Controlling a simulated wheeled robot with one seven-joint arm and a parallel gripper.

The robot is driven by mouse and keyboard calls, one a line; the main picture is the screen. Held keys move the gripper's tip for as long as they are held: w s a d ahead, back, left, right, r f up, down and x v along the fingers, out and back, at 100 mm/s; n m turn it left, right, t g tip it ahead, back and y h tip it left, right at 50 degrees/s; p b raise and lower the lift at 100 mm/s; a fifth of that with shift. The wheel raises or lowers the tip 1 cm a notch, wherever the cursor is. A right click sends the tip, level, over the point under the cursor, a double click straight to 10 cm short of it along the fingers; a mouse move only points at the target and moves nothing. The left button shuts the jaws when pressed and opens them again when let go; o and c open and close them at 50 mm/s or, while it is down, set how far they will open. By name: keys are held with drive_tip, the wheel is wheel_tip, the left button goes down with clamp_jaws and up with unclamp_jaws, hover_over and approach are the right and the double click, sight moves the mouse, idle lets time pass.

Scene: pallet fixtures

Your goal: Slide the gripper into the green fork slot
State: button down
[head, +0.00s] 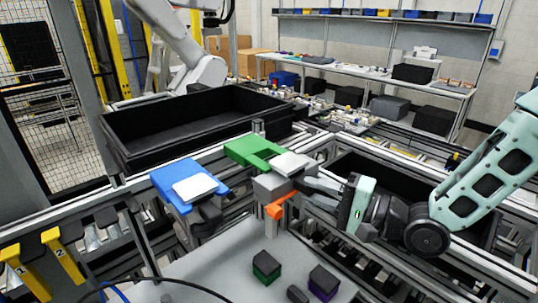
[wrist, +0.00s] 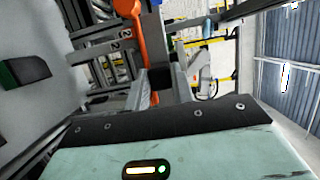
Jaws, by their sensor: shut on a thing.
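The green fork (head: 250,150) sticks out from the rail in the middle of the head view, its open end towards the right. My gripper (head: 308,187) reaches in from the right and is shut on a tool gripper (head: 270,187) with a pale flat top plate, a grey body and orange parts. The top plate is at the fork's open end, close to the prongs; I cannot tell how far it is between them. In the wrist view my fingers (wrist: 162,80) point ahead, and the tool's orange part (wrist: 128,12) shows above left. The tool's far side is hidden.
A blue fork (head: 168,183) left of the green one carries another pale-topped tool (head: 194,188). A black bin (head: 150,144) stands behind them. Dark blocks with green (head: 266,267) and purple (head: 323,283) lower parts sit on the grey surface in front. Yellow numbered hooks (head: 62,255) stand at left.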

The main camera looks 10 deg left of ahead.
sight(295, 178)
drive_tip(key=shift+w+a, duration=0.2)
drive_tip(key=shift+a, duration=0.05)
idle(0.4)
drive_tip(key=shift+w+a+r, duration=0.1)
drive_tip(key=shift+w+a, duration=0.35)
drive_tip(key=shift+a, duration=0.1)
drive_tip(key=shift+a, duration=0.1)
idle(0.4)
drive_tip(key=shift+w+a, duration=0.45)
drive_tip(key=shift+a, duration=0.1)
drive_tip(key=shift+w, duration=0.1)
idle(0.3)
drive_tip(key=shift+w+a, duration=0.35)
drive_tip(key=shift+a, duration=0.15)
drive_tip(key=shift+w+a, duration=0.35)
drive_tip(key=shift+a, duration=0.15)
idle(0.5)
